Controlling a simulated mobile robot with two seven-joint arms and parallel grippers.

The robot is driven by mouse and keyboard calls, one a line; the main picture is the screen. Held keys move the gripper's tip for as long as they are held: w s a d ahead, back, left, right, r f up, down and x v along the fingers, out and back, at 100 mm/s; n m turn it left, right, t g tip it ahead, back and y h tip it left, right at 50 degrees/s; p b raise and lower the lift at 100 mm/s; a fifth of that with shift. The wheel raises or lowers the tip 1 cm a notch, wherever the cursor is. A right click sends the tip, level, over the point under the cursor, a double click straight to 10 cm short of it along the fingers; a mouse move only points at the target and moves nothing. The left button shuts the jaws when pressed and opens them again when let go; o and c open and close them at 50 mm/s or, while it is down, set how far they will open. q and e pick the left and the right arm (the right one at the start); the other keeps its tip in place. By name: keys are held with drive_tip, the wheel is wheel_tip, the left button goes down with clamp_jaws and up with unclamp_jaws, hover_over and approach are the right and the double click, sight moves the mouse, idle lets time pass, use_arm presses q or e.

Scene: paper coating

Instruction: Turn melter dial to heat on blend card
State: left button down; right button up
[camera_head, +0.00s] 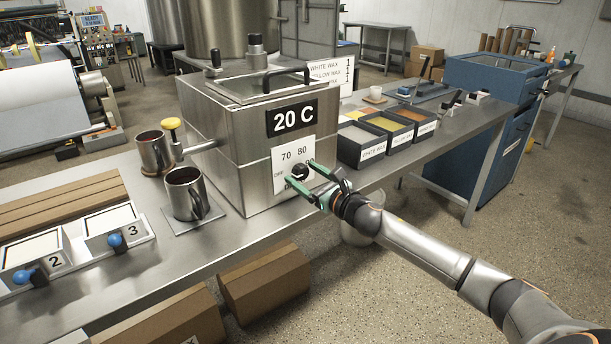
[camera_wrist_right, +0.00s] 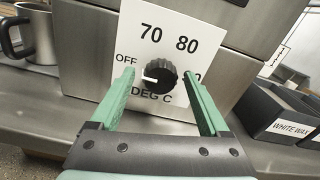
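The melter (camera_head: 213,141) is a steel box on the bench, with a display (camera_head: 292,118) reading 20 C. On its front, a white dial plate (camera_head: 282,158) shows OFF, 70, 80 and a partly hidden mark. The black melter dial (camera_wrist_right: 159,76) has its white pointer toward OFF. My right gripper (camera_wrist_right: 158,88) is open, one green finger on each side of the dial; I cannot tell if they touch it. In the head view the right gripper (camera_head: 304,179) reaches the dial plate from the right. The blend card (camera_head: 332,75) behind the melter lists white and yellow wax; its lower part is hidden. My left gripper is out of view.
Black bins of wax (camera_head: 362,145) stand right of the melter. A steel mug (camera_head: 186,193) sits on a plate below the yellow-knobbed tap (camera_head: 171,124), with another mug (camera_head: 154,152) behind. Numbered trays (camera_head: 118,228) lie at left. Cardboard boxes (camera_head: 265,285) are under the bench.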

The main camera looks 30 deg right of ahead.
clamp_jaws()
idle(0.4)
